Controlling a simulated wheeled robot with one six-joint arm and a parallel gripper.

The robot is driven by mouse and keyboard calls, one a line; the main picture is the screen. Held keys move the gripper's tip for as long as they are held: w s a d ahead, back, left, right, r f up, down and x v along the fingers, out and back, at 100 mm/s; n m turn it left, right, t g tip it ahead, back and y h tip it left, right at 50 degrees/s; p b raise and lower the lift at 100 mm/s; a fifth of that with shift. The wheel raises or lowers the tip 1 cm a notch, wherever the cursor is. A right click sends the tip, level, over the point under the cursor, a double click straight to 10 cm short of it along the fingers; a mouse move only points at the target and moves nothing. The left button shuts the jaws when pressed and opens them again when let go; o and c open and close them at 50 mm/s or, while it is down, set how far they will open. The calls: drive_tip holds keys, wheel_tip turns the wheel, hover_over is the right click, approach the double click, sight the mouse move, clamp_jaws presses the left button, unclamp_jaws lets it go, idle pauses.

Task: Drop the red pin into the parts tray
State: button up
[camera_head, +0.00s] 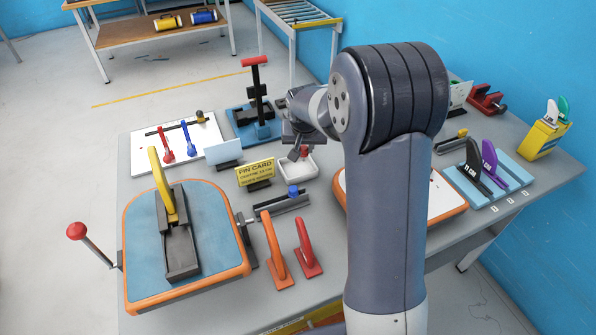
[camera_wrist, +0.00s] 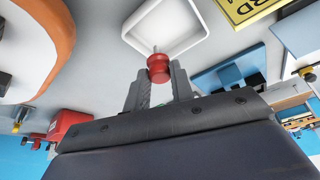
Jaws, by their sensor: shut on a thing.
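The red pin (camera_head: 304,152) is a small red cylinder; in the wrist view the pin (camera_wrist: 159,68) sits between the fingertips with a thin metal tip pointing toward the tray. My gripper (camera_wrist: 160,82) is shut on it; in the head view my gripper (camera_head: 298,152) is partly hidden by my wrist. The parts tray (camera_head: 300,177) is a small white open tray on the grey table, just under the pin in the head view. In the wrist view the tray (camera_wrist: 166,22) lies just beyond the pin and its visible inside is empty.
A yellow pin card (camera_head: 255,172) stands left of the tray. A grey rail with a blue knob (camera_head: 293,191) is in front of it. A blue toggle stand with a red handle (camera_head: 256,95) is behind. An orange-edged board (camera_head: 448,203) lies right, partly behind my arm.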

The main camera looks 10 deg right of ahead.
drive_tip(key=o, duration=1)
drive_tip(key=v, duration=1.1)
drive_tip(key=shift+b, duration=0.35)
drive_tip(key=shift+f, duration=0.1)
